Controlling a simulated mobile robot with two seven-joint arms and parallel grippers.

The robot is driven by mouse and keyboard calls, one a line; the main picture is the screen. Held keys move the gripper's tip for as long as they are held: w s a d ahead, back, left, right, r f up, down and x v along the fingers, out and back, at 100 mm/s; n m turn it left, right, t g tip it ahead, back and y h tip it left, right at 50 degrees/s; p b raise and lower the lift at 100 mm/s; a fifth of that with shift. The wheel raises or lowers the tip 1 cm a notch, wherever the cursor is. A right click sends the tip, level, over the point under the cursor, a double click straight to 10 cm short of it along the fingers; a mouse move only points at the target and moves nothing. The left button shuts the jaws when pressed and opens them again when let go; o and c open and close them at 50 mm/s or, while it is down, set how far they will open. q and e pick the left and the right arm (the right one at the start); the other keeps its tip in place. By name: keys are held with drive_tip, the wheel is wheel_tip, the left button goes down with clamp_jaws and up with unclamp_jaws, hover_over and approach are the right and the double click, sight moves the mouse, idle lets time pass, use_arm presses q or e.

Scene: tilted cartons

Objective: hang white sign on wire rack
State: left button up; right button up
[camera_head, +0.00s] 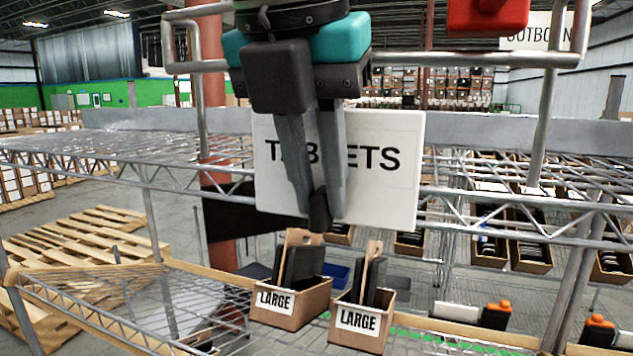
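The white sign (382,190) with black letters, partly covered, that seem to read "TABLETS" is upright and slightly tilted in front of the wire rack (110,155) in the head view. My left gripper (318,205) points down over the sign's face and hides its middle letters. Both fingers show in front of the sign, with a narrow gap higher up and a dark piece at the tips. Whether they touch or pinch anything is unclear. How the sign is supported is hidden. My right gripper cannot be made out.
Two cardboard boxes marked "LARGE" (283,302) (358,322) stand on the lower shelf below the sign. A metal rail (470,58) crosses above. Orange-topped black items (495,315) are at lower right. Wooden pallets (80,245) lie at left. A red object (487,14) is at the top.

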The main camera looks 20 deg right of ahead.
use_arm(q)
drive_tip(key=o, duration=0.5)
drive_tip(key=v, duration=1.5)
drive_tip(key=shift+r, duration=0.1)
